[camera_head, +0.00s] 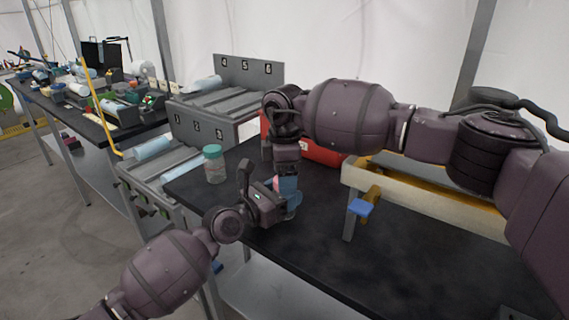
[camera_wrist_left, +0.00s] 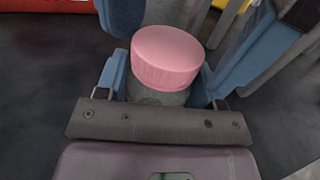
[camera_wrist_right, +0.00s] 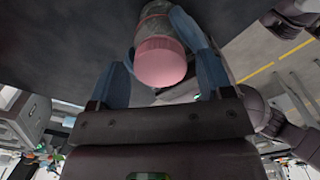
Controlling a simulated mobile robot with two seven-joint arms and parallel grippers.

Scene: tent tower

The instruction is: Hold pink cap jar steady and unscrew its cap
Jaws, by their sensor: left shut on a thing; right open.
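The pink cap jar stands on the black table, mostly hidden by my grippers in the head view; a bit of its pink cap (camera_head: 276,184) shows there. In the left wrist view its pink cap (camera_wrist_left: 167,58) sits on the glass body (camera_wrist_left: 155,95). My left gripper (camera_head: 288,206) is shut on the jar's body, below the cap. My right gripper (camera_head: 287,182) points down from above, open, with its fingers around the cap. In the right wrist view the cap (camera_wrist_right: 160,62) lies between the spread fingers, with a gap on the left side.
A jar with a green cap (camera_head: 213,166) stands at the table's left side. A red box (camera_head: 318,150) and a cream-and-yellow frame (camera_head: 430,190) are behind and right. Numbered grey racks (camera_head: 240,75) stand at the back left. The black tabletop (camera_head: 400,265) is clear in front.

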